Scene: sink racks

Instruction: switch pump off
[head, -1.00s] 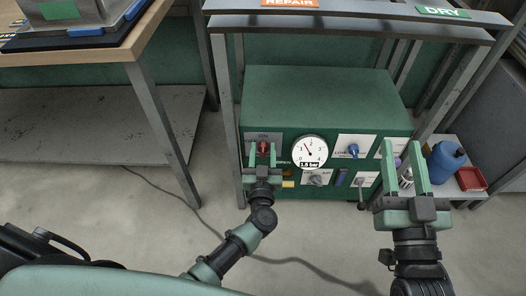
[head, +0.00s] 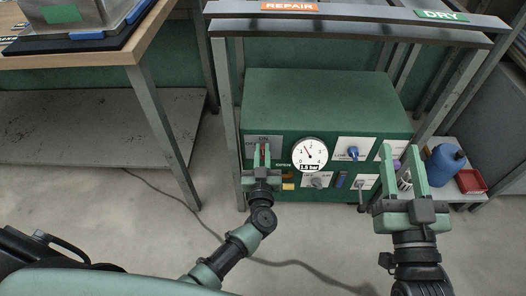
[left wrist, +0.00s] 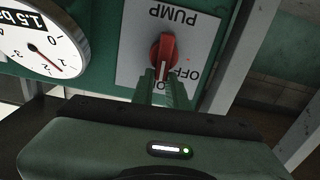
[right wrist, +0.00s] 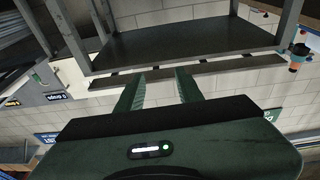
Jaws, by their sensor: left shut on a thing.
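The green pump unit (head: 330,100) stands under the rack. Its red pump knob (left wrist: 162,57) sits on a white plate marked PUMP (left wrist: 190,28), with OFF and partly hidden lettering, in the left wrist view. My left gripper (head: 262,157) is at this knob, its fingers close together and shut on it; it also shows in the left wrist view (left wrist: 165,85). In the head view the fingers mostly hide the knob. The round gauge (head: 310,154) shows a red needle and a bar readout.
A blue jug (head: 444,164) and a red tray (head: 470,181) stand on a low shelf at right. A wooden table (head: 120,50) is at left.

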